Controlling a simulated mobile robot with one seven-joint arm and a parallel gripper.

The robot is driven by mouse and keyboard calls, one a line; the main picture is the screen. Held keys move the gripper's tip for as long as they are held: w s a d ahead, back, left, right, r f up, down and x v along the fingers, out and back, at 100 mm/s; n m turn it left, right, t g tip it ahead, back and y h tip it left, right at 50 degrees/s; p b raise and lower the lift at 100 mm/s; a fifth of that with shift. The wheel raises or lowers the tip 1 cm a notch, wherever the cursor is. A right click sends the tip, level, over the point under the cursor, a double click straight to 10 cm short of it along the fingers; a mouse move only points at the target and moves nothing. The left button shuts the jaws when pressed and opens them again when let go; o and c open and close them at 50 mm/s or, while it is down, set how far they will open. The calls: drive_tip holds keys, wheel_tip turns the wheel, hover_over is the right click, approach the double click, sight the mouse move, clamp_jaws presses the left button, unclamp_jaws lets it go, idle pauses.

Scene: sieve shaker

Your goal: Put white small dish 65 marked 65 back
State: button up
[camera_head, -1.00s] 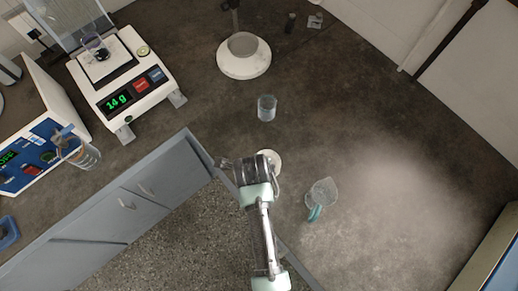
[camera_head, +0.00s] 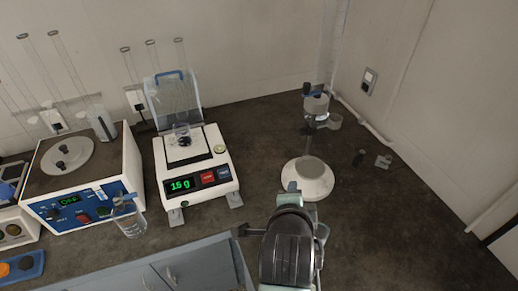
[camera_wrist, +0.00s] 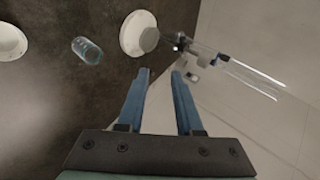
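A white round dish (camera_wrist: 9,42) lies on the dark bench at the left edge of the wrist view, partly cut off. I cannot read any mark on it, and I cannot make it out in the head view. My gripper (camera_wrist: 162,72) has its two blue fingers apart with nothing between them. It is above the bench and well to the right of the dish in the wrist view. In the head view the dark wrist of my arm hides most of the gripper.
A glass beaker (camera_wrist: 87,50) stands between the dish and a stand with a round white base (camera_wrist: 131,36); the stand also shows in the head view (camera_head: 318,184). A balance (camera_head: 219,172) carries a small glass vessel (camera_head: 181,130). A blue-panelled machine (camera_head: 120,165) stands left.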

drive_tip(key=w+a+r+n+t, duration=0.15)
drive_tip(key=r+n+t, duration=0.35)
drive_tip(key=r, duration=1)
drive_tip(key=w+a+r+n+t, duration=0.1)
drive_tip(key=a+r+n+t, duration=0.3)
drive_tip(key=r, duration=1)
drive_tip(key=s+a+r+n+t+y, duration=0.1)
drive_tip(key=s+r+n+t, duration=0.3)
drive_tip(key=r, duration=0.6)
drive_tip(key=s+a+r+n+t+y, duration=0.1)
drive_tip(key=s+r+n+t, duration=0.2)
drive_tip(key=s+r+n, duration=0.2)
drive_tip(key=s+r, duration=0.3)
drive_tip(key=r, duration=0.2)
drive_tip(key=shift+s+r+t, duration=0.4)
drive_tip(key=shift+f+b, duration=0.5)
drive_tip(key=shift+f, duration=0.05)
drive_tip(key=shift+f, duration=0.1)
